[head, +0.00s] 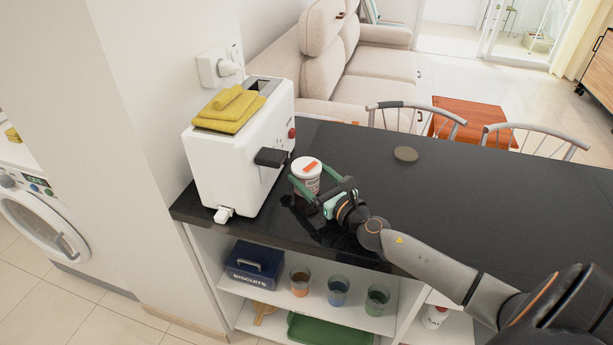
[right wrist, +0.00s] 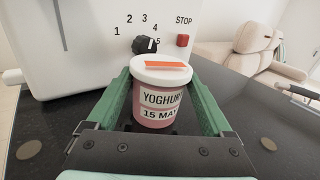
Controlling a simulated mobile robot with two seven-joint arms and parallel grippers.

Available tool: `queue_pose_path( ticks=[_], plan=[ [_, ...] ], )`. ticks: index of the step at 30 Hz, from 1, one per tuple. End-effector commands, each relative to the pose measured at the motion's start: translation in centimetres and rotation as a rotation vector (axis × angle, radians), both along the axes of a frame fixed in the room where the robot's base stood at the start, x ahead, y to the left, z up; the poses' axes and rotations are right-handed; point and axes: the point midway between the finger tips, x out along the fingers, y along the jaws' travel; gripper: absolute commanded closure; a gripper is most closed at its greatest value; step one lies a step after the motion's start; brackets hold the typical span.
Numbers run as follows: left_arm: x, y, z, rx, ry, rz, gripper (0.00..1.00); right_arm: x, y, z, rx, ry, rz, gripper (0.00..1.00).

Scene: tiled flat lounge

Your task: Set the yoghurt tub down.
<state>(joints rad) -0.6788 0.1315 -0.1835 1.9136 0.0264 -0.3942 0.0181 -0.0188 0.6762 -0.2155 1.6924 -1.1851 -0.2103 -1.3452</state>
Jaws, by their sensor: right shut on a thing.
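The yoghurt tub (head: 307,170) is a small pink tub with a white lid and an orange strip on top. Its label reads YOGHURT and 15 MAY in the right wrist view (right wrist: 160,105). My right gripper (head: 307,175) is shut on it, with a green finger on each side (right wrist: 160,92). The tub is upright over the black counter (head: 450,190), close to the toaster's front. I cannot tell whether its base touches the counter. My left gripper is not in view.
A white toaster (head: 222,165) with a yellow cloth (head: 230,108) on top stands left of the tub; its black lever juts toward it. A round brown disc (head: 405,153) lies further back. The counter to the right is largely clear. The front edge drops to open shelves.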

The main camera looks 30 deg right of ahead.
Motion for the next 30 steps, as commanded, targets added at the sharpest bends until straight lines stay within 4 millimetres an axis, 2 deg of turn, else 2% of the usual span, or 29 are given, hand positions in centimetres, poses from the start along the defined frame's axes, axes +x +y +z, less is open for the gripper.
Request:
queue_pose_path(
  ticks=[2, 9, 10, 12, 18, 23, 28, 30],
  plan=[
    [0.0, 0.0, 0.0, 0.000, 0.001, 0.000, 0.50, 0.0, 0.0, 0.0, -0.001, 0.000, 0.000, 0.57],
    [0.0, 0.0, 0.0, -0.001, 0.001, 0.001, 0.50, 0.0, 0.0, 0.0, -0.001, 0.000, 0.000, 0.84],
    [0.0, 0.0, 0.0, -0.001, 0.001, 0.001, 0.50, 0.0, 0.0, 0.1, -0.002, -0.002, 0.000, 0.86],
    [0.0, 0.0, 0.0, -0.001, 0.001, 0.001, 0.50, 0.0, 0.0, 0.1, -0.002, -0.002, -0.001, 0.96],
    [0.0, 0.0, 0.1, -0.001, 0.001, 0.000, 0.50, 0.0, 0.0, 0.3, -0.002, -0.002, 0.000, 0.96],
    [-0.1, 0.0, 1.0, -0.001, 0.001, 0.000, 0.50, 0.0, -0.1, 1.5, -0.004, -0.004, -0.001, 0.96],
    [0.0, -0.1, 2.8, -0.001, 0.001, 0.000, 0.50, 0.0, 0.0, 4.0, -0.004, -0.004, 0.001, 0.96],
    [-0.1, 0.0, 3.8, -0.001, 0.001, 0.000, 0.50, 0.1, 0.0, 5.7, -0.006, -0.005, 0.002, 0.96]
  ],
)
